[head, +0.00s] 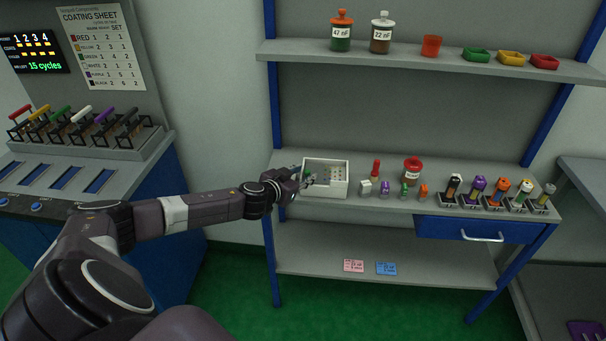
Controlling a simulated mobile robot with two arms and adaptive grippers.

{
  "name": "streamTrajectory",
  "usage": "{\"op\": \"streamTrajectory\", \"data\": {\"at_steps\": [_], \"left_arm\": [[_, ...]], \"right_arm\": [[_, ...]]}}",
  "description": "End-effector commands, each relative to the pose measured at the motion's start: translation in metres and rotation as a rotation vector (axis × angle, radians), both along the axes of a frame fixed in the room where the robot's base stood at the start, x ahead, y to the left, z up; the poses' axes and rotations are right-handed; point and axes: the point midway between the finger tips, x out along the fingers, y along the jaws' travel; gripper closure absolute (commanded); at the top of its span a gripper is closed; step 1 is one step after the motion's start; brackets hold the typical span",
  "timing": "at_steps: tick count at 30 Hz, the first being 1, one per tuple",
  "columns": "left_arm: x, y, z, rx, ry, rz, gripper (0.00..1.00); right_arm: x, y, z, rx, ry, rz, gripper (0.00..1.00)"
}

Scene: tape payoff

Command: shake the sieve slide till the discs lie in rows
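A white open box (326,194) stands at the left end of the workbench, with a dotted inner floor that looks like the sieve slide. Small dark and coloured specks show on that floor; whether they are discs or holes, and how they are ordered, is too small to tell. My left gripper (305,179) is at the box's left side, its fingers at or just over the left wall. Whether it touches or grips the wall cannot be made out. Something green shows by the fingers. My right gripper is out of view.
Right of the box stand small coloured parts, a red-lidded jar (412,171) and a rack of several coloured tools (500,192). A shelf (420,62) with jars and trays hangs above. A blue drawer (480,230) is below right. A lever console (85,150) stands left.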

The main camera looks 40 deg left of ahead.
Motion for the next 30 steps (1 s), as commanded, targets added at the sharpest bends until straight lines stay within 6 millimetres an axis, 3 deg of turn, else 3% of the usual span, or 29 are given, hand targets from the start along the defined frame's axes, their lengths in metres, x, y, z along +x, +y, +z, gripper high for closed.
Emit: {"op": "streamTrajectory", "data": {"at_steps": [5,14,15,20,21,23,30], "left_arm": [[-0.0001,-0.0002,-0.0004,0.000,0.000,-0.001,0.68],[-0.0003,-0.0019,-0.0009,-0.003,0.001,-0.003,1.00],[-0.0004,-0.0022,-0.0010,-0.003,0.001,-0.003,1.00],[-0.0005,-0.0034,-0.0015,-0.006,0.002,-0.005,1.00],[-0.0005,-0.0037,-0.0016,-0.006,0.002,-0.005,0.76],[-0.0006,-0.0038,-0.0018,-0.006,0.002,-0.005,0.69],[-0.0007,-0.0019,-0.0015,-0.003,0.002,-0.003,0.68]], "right_arm": [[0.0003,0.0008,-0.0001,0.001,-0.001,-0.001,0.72],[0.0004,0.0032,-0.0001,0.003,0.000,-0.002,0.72],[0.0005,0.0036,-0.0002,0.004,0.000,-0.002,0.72],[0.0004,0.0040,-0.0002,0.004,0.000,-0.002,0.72],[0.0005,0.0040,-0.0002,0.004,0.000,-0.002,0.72],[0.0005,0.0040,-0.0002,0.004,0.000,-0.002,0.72],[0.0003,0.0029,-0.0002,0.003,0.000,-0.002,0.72]]}}
